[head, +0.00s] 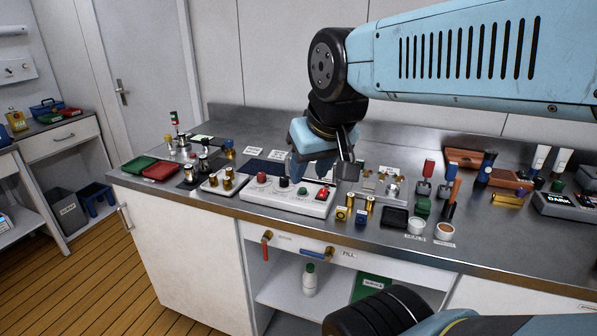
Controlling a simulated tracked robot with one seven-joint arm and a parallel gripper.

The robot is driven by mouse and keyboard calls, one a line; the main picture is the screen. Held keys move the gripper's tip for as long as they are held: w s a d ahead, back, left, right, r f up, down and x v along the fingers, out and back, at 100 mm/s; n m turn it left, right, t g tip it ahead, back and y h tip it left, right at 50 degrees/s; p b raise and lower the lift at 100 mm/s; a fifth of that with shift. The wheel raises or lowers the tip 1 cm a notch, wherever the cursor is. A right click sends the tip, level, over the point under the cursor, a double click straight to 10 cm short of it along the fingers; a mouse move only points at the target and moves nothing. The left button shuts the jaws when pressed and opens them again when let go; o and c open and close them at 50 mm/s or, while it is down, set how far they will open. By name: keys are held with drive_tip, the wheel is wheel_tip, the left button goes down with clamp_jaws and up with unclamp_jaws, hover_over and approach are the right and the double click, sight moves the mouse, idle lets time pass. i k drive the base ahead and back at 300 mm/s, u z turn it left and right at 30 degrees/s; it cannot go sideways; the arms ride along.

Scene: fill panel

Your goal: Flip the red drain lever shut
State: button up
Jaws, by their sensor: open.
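The red drain lever (266,251) is on the front panel below the counter edge. Its red handle hangs down from a brass valve body, with a small label to its right that is too small to read. To its right a blue lever (314,253) lies roughly level, pointing left from its brass valve, beside a label reading FILL. My gripper (322,172) is open and empty. It points down over the white button panel on the counter, above and behind the red lever and well apart from it.
The white button panel (264,199) with several buttons stands on the counter (207,208) above the levers. Bottles, stamps and small blocks crowd the counter to the right. An open shelf (291,299) with a white bottle lies below the levers. The space in front of the levers looks clear.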

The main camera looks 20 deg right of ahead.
sight(264, 240)
drive_tip(key=z, duration=0.4)
drive_tip(key=k, duration=1.55)
drive_tip(key=u, duration=0.65)
drive_tip(key=i, duration=1.05)
drive_tip(key=z, duration=0.05)
